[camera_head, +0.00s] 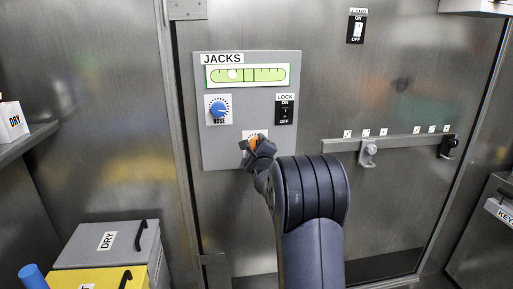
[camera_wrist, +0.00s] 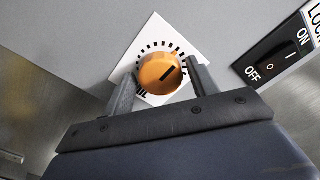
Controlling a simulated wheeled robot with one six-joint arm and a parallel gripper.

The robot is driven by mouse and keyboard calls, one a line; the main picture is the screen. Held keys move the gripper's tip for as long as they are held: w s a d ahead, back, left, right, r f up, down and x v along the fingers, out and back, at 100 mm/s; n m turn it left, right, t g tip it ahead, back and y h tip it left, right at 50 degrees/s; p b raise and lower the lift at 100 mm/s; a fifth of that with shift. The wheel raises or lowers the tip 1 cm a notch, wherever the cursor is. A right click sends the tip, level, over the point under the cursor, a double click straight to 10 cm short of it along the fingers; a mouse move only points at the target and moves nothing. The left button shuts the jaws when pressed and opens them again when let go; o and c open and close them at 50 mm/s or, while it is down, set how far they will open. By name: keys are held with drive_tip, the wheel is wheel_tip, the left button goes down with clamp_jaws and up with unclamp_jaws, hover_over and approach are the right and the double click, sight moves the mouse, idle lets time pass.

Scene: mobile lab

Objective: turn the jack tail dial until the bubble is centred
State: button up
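The orange tail dial (camera_wrist: 160,73) has a dark pointer line slanting to the upper right in the wrist view. Its label is mostly hidden, with only "IL" showing. My gripper (camera_wrist: 161,68) has one finger on each side of the dial, apparently with narrow gaps, so it looks open around it. In the head view the dial (camera_head: 253,142) is partly hidden by my gripper (camera_head: 248,147). The green level vial (camera_head: 268,75) is at the top of the jacks panel (camera_head: 233,154). Its pale bubble (camera_head: 232,74) sits left of the centre marks.
The blue nose dial (camera_head: 218,109) is up and left of the tail dial. The lock switch (camera_head: 285,110) is to the right and also shows in the wrist view (camera_wrist: 284,55). A rail with hooks (camera_head: 395,143) runs along the wall at right. Boxes (camera_head: 108,243) stand lower left.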

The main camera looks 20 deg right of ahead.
drive_tip(key=c, duration=0.7)
drive_tip(key=shift+c, duration=0.2)
drive_tip(key=shift+n+b, duration=0.3)
drive_tip(key=n+b, duration=0.9)
drive_tip(key=n, duration=1)
drive_tip(key=shift+f, duration=0.15)
drive_tip(key=o, duration=1)
